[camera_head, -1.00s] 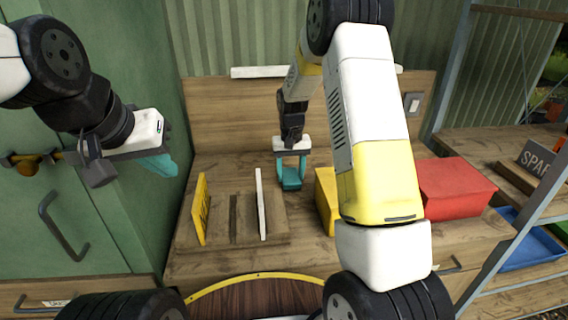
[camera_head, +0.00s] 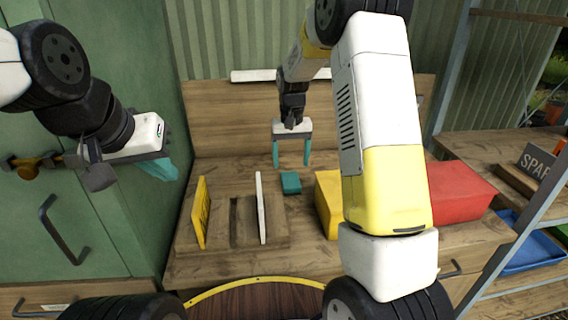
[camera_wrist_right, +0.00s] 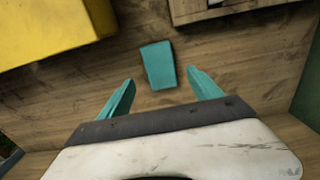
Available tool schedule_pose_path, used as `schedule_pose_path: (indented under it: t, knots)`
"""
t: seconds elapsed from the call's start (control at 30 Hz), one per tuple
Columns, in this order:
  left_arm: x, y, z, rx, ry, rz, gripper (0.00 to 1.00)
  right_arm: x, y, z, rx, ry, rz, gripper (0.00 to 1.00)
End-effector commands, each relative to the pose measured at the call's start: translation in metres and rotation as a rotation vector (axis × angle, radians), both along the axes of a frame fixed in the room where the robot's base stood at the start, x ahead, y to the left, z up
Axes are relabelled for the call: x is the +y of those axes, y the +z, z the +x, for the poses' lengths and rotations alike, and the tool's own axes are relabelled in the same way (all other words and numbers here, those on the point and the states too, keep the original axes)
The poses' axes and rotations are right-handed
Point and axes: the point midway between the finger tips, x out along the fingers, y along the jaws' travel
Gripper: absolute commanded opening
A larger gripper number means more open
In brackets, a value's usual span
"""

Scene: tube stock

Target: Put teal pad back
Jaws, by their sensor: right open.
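The teal pad (camera_head: 291,183) lies on the wooden bench top, between the white panel and the yellow box. In the right wrist view the teal pad (camera_wrist_right: 158,65) lies just beyond the gap between the fingertips. My right gripper (camera_head: 291,164) is open and empty, pointing down above and behind the pad; its teal fingers are apart from it. It also shows in the right wrist view (camera_wrist_right: 160,77). My left gripper (camera_head: 160,167) hangs at the left by the green cabinet, seen side-on, so its opening is unclear.
A wooden rack (camera_head: 222,238) holds an upright yellow panel (camera_head: 201,212) and a white panel (camera_head: 261,208), with a dark slot between them. A yellow box (camera_head: 328,203) stands right of the pad, a red box (camera_head: 460,192) further right. Bench behind the pad is clear.

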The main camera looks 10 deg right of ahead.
Motion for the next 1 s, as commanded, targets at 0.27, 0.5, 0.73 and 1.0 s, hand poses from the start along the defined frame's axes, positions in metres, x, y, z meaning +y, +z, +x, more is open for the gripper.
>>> schedule_pose_path:
  t: [0.27, 0.5, 0.73, 1.0]
  knots:
    - [0.0, 0.0, 0.0, 0.0, 0.0, 0.0, 0.0, 0.0, 0.045, 0.0, -0.002, 0.0, 0.0, 0.74]
    - [0.0, 0.0, 0.0, 0.0, 0.0, 0.0, 0.0, -0.004, 0.076, -0.015, -0.035, -0.001, 0.024, 0.74]
    - [0.0, 0.0, 0.0, 0.0, 0.0, 0.0, 0.0, -0.013, 0.138, -0.078, -0.156, 0.005, 0.095, 0.74]
    - [0.0, 0.0, 0.0, 0.0, 0.0, 0.0, 0.0, -0.019, 0.182, -0.168, -0.317, 0.026, 0.157, 0.74]
